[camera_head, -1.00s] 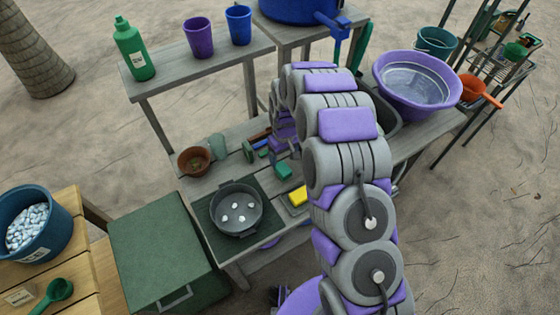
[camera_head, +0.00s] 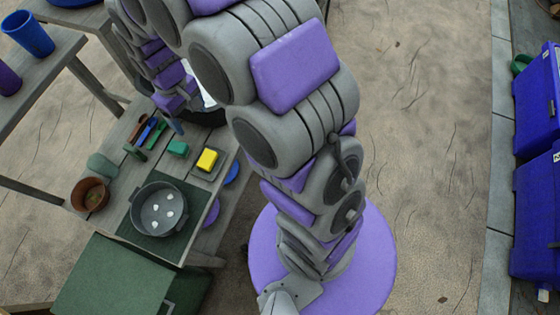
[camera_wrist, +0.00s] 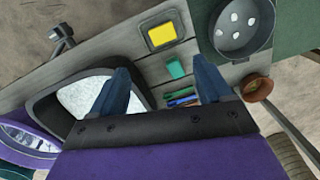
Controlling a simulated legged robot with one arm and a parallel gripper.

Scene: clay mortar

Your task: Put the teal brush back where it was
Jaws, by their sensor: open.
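A small teal block-like thing, which looks like the teal brush (camera_head: 178,148), lies on the grey wooden bench beside the yellow sponge (camera_head: 207,159). The teal brush also shows in the wrist view (camera_wrist: 175,68), ahead of and between my fingers. My gripper (camera_wrist: 161,64) is open and empty above the bench, its two dark blue fingers wide apart. Several slim coloured handles (camera_wrist: 182,97) lie beside the brush, near the right finger. In the head view my arm hides part of the bench behind it.
A dark pot (camera_head: 158,208) with white pieces stands on a green mat. A brown bowl (camera_head: 91,194) and a pale green cup (camera_head: 101,165) stand left of it. A dark basin (camera_wrist: 60,98) with pale contents lies by the left finger. The sponge rests on a grey tray (camera_wrist: 181,33).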

